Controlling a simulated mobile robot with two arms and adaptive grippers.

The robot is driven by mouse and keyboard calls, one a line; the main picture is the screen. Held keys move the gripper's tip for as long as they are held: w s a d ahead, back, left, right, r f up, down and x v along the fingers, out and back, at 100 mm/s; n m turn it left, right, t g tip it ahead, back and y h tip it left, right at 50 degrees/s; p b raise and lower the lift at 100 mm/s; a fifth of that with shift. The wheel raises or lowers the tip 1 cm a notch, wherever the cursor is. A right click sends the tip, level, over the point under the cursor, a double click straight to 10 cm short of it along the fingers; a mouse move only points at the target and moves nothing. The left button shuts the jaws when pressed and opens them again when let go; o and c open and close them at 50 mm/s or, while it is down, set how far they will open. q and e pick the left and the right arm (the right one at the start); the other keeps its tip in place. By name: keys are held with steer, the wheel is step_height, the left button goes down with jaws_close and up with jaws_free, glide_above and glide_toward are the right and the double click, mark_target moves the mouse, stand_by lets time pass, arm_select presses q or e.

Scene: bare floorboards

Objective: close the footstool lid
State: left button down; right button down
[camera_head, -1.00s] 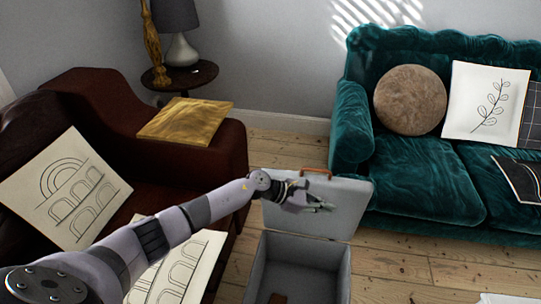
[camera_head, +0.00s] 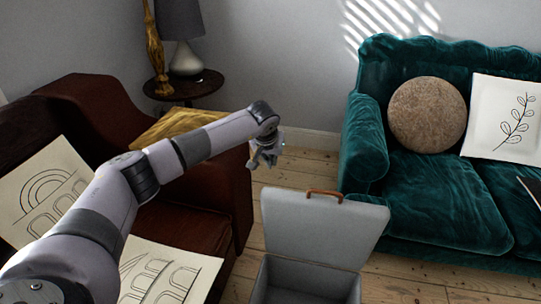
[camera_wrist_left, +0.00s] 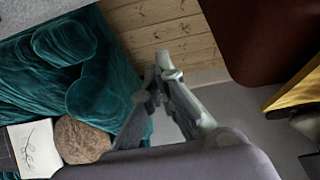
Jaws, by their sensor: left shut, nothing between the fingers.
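The footstool is a grey box (camera_head: 306,283) on the floor, seen in the head view at the bottom. Its lid (camera_head: 322,228) stands raised at the back, with a brown handle (camera_head: 324,194) on its top edge. My left gripper (camera_head: 264,163) is shut and empty, above and to the left of the lid's upper left corner, and looks apart from it. In the left wrist view the gripper (camera_wrist_left: 165,68) has its fingertips together, with floorboards behind. At the top left of that view a grey surface shows that may be part of the lid. My right gripper is not in view.
A teal sofa (camera_head: 450,200) stands right of the footstool. A dark red armchair (camera_head: 190,222) with cushions stands to the left, under my left arm. A small round table (camera_head: 207,84) with a lamp is behind. Bare floorboards (camera_head: 305,172) lie behind the lid.

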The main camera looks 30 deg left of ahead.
arm_select(q)
steer(key=shift+s+d+f, duration=0.2)
steer(key=shift+s+f, duration=0.5)
steer(key=shift+s+d+f, duration=0.2)
steer(key=shift+s+f, duration=0.45)
steer(key=shift+f, duration=0.05)
